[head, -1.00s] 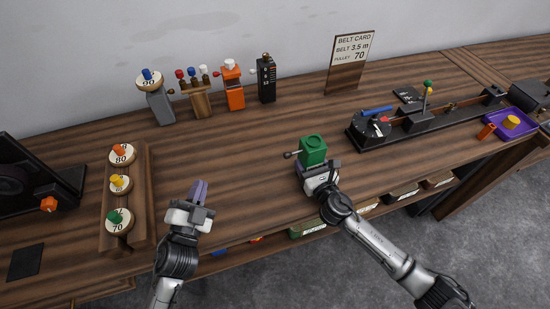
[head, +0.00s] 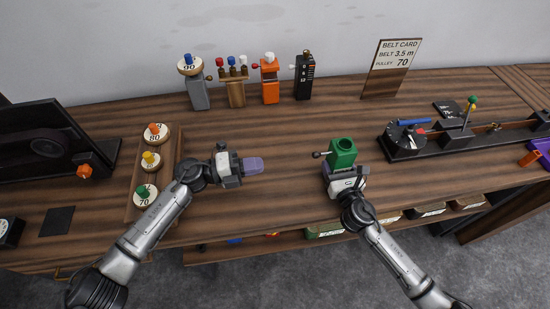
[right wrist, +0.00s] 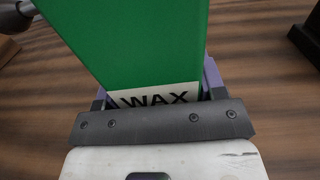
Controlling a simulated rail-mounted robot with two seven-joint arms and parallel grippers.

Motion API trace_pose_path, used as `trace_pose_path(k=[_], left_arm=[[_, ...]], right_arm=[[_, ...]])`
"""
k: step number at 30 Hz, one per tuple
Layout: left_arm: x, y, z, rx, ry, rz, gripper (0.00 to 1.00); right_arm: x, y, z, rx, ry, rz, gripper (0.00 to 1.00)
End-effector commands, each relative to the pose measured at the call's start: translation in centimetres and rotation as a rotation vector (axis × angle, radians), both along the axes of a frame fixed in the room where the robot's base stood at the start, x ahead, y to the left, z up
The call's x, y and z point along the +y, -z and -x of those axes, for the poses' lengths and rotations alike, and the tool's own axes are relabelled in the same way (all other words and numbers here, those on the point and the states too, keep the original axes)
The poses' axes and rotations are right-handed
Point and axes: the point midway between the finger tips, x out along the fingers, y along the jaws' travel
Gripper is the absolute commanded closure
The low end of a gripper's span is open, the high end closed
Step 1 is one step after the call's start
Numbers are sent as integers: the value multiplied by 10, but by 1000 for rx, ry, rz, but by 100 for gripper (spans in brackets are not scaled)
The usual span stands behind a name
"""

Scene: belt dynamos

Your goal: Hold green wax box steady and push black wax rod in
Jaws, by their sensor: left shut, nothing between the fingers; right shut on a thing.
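The green wax box (head: 342,152) stands on the bench with a round hole in its top. In the right wrist view the box (right wrist: 135,45) carries a label reading WAX. My right gripper (head: 337,170) is shut on the box from the front, its purple fingers on both sides. The dark wax rod (head: 320,154) sticks out of the box's left side, ending in a knob; its end also shows at the top left in the right wrist view (right wrist: 18,14). My left gripper (head: 255,165) is shut and empty, pointing right toward the rod, with a clear gap between them.
A pulley rack (head: 172,165) stands left of my left arm. Small coloured devices, including an orange one (head: 270,90), line the back. A black belt device (head: 405,148) sits to the right. The bench between my left gripper and the rod is bare.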

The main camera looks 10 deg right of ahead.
Motion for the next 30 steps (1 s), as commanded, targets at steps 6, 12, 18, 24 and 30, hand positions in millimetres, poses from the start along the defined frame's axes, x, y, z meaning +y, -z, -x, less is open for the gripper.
trace_pose_path(k=[6,12,18,24,30], left_arm=[[-40,0,0,2,5,3,100],[-77,0,-2,2,3,2,100],[-106,0,-3,2,2,2,100],[-124,0,-4,2,1,1,100],[-129,0,-4,2,0,1,100]], right_arm=[[0,6,1,11,2,1,75],[-1,6,1,11,2,1,75],[-1,6,1,11,2,1,75],[-1,6,1,11,2,1,75],[-1,7,1,12,3,1,75]])
